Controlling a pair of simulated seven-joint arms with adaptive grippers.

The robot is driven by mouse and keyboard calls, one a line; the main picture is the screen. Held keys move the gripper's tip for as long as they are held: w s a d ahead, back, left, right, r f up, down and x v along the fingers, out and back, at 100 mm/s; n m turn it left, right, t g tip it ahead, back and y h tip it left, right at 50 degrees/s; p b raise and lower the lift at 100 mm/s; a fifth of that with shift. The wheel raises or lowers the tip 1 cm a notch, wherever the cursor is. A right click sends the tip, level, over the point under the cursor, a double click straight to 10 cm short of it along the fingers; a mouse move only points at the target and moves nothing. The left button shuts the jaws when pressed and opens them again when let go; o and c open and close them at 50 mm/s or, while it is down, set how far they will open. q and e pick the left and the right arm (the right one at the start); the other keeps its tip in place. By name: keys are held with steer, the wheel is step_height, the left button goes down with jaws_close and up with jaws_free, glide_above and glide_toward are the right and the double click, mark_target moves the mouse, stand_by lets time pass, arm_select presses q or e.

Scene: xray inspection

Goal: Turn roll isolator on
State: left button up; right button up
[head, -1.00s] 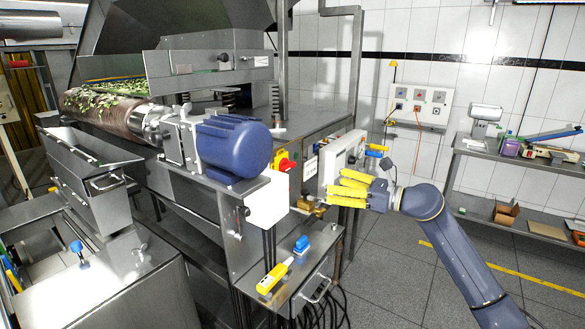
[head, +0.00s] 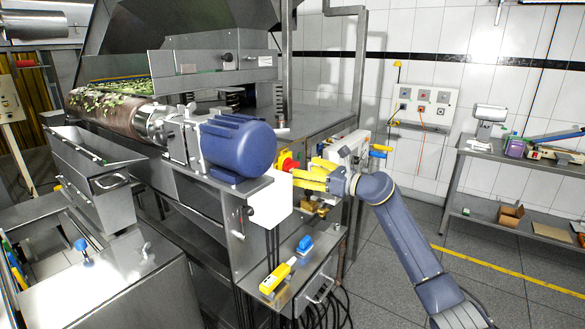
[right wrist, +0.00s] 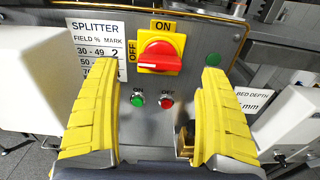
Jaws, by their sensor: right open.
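The isolator switch (head: 287,162) is a red rotary handle on a yellow plate, on the machine's panel beside the blue motor. In the right wrist view the isolator (right wrist: 160,55) has ON along its top edge and OFF along its left edge. Its red handle lies sideways, in line with OFF. My right gripper (head: 306,173) has yellow fingers and is in front of the panel, close to the isolator. In the right wrist view the gripper (right wrist: 160,78) is open and empty, its fingers either side of and below the isolator, not gripping it. My left gripper is out of view.
A green button (right wrist: 138,99) and a red button (right wrist: 166,102) sit just below the isolator, between the fingers. A SPLITTER label (right wrist: 97,45) is left of it. The blue motor (head: 235,147) stands left of the panel. A yellow pendant (head: 276,277) lies on the box below.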

mark_target(295, 168)
steer(key=shift+x, duration=2.5)
steer(key=c, duration=1.4)
steer(key=shift+c, duration=0.2)
